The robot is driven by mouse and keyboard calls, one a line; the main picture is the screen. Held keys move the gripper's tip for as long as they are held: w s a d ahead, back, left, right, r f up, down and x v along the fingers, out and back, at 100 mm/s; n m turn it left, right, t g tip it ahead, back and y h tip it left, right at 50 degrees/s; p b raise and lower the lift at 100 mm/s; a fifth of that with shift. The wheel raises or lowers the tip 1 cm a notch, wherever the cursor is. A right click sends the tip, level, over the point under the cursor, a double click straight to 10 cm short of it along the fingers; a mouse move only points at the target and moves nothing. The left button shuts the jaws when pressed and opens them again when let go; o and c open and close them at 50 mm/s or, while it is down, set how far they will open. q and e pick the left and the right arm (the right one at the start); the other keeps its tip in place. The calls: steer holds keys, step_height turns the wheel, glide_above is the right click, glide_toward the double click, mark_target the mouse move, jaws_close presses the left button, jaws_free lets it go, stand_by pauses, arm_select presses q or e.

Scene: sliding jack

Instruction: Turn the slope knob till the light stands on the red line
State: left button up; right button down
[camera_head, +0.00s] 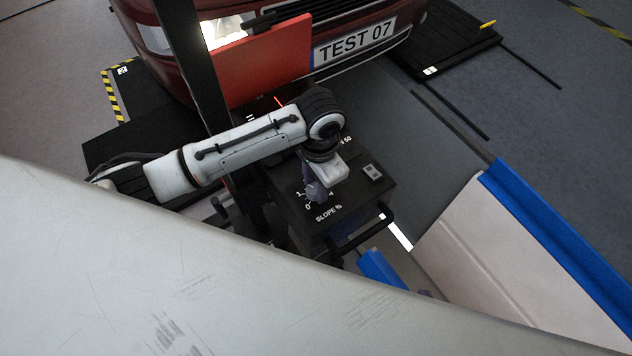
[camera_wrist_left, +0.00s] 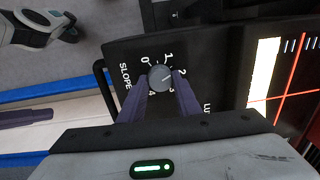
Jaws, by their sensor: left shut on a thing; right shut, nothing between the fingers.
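The slope knob (camera_wrist_left: 159,78) is a grey dial on a black box with scale figures around it. Its white mark points roughly toward the 2. My left gripper (camera_head: 318,188) is shut on it from both sides; its purple fingers also show in the left wrist view (camera_wrist_left: 159,95). The screen at the right of the left wrist view has crossing red lines (camera_wrist_left: 290,88) and a bright light patch (camera_wrist_left: 263,68). My right gripper (camera_wrist_left: 22,117) is shut and empty, away from the box.
A blue-edged white panel (camera_head: 500,255) lies at the right.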

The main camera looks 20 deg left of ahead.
arm_select(q)
steer(key=m, duration=0.4)
steer(key=shift+m, duration=0.4)
stand_by(0.4)
steer(key=o, duration=1.1)
steer(key=shift+c, duration=0.2)
step_height(320, 180, up, 10)
steer(key=shift+s+r, duration=0.2)
steer(key=shift+s, duration=0.1)
steer(key=shift+d, duration=0.1)
